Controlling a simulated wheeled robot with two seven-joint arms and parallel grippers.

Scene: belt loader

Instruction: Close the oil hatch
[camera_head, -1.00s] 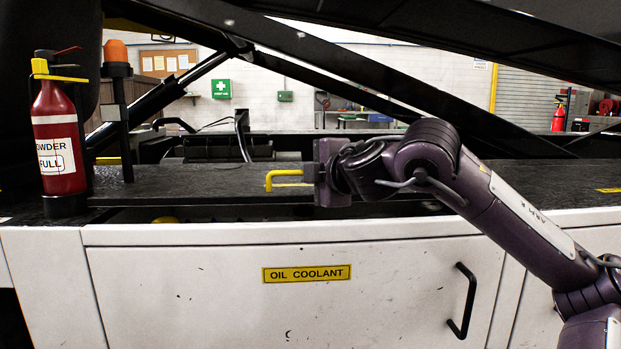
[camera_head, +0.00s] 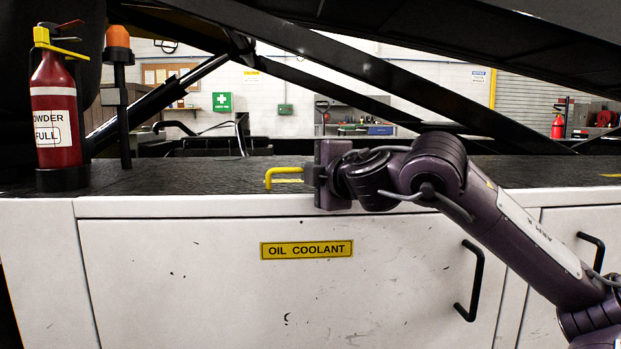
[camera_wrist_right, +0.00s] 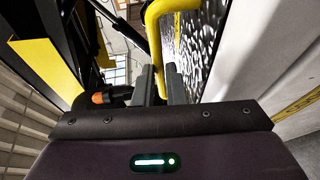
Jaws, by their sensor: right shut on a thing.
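The oil hatch (camera_head: 215,180) is a dark textured lid in the worktop above the white cabinet front with the yellow "OIL COOLANT" label (camera_head: 307,249). In the head view it lies level with the worktop, with no gap showing along its front edge. Its yellow handle (camera_head: 283,170) stands up near the front edge. My right gripper (camera_head: 308,174) is shut on this handle, coming from the right. In the right wrist view the yellow handle (camera_wrist_right: 154,38) runs up from between the fingertips (camera_wrist_right: 160,82). My left gripper is not in view.
A red fire extinguisher (camera_head: 54,120) and an orange-topped beacon post (camera_head: 118,95) stand at the left of the worktop. Black slanted beams (camera_head: 365,85) cross above and behind. Black door handles (camera_head: 470,282) stick out of the cabinet front.

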